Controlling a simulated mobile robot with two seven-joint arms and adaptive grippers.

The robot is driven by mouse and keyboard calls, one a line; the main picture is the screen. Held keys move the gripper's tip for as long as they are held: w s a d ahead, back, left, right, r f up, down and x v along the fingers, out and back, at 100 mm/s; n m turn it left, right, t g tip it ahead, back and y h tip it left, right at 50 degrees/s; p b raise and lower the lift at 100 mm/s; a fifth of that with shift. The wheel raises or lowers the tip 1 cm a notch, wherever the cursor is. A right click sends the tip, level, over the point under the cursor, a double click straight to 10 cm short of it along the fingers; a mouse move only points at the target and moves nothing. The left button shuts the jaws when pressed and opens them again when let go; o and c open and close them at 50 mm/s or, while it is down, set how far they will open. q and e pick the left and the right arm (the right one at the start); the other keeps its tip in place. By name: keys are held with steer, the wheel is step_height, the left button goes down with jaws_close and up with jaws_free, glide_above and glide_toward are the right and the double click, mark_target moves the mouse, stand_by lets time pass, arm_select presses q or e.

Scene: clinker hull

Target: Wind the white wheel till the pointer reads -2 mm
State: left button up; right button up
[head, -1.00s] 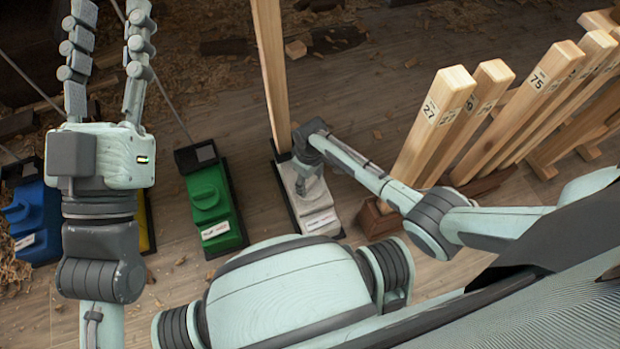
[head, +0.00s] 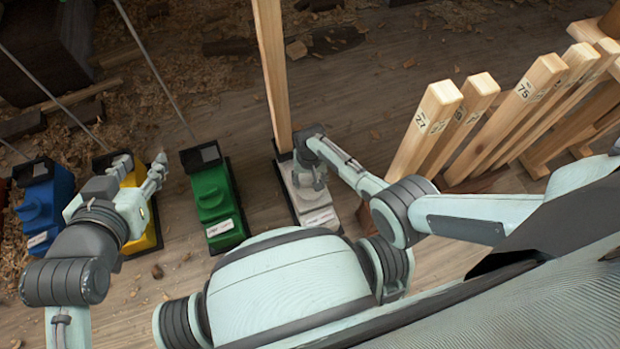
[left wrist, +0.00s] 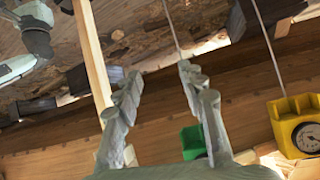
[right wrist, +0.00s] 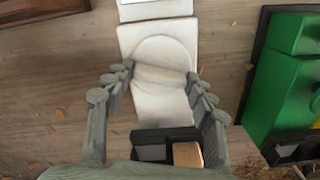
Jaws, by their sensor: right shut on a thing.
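The white unit (head: 318,216) stands on a dark base at the foot of a tall wooden post. Its round white wheel (right wrist: 160,52) shows in the right wrist view, with a raised bar across it. My right gripper (right wrist: 157,77) is shut on this bar, one finger on each side; in the head view it is over the white unit (head: 312,172). No pointer or scale of the white unit can be read. My left gripper (head: 141,160) is over the yellow unit; its fingers are apart and empty in the left wrist view (left wrist: 158,75).
The green unit (head: 212,198), yellow unit (head: 150,238) and blue unit (head: 42,208) stand left of the white one. The yellow unit's dial (left wrist: 308,137) shows in the left wrist view. The wooden post (head: 272,75) rises behind the white unit. Numbered timbers (head: 428,125) stand at right.

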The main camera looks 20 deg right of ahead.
mark_target(309, 183)
arm_select(q)
steer(key=shift+s+a+f+g+y, duration=0.5)
steer(key=shift+s+a+f+g, duration=0.3)
steer(key=shift+a+f, duration=0.25)
arm_select(e)
steer(key=shift+m, duration=1.3)
steer(key=shift+w, duration=0.1)
steer(key=o, duration=1.2)
steer(key=shift+c, duration=0.2)
arm_select(q)
steer(key=shift+s, duration=0.1)
arm_select(e)
step_height(309, 183, up, 12)
arm_select(q)
steer(key=shift+a, duration=0.1)
arm_select(e)
steer(key=shift+a, duration=0.1)
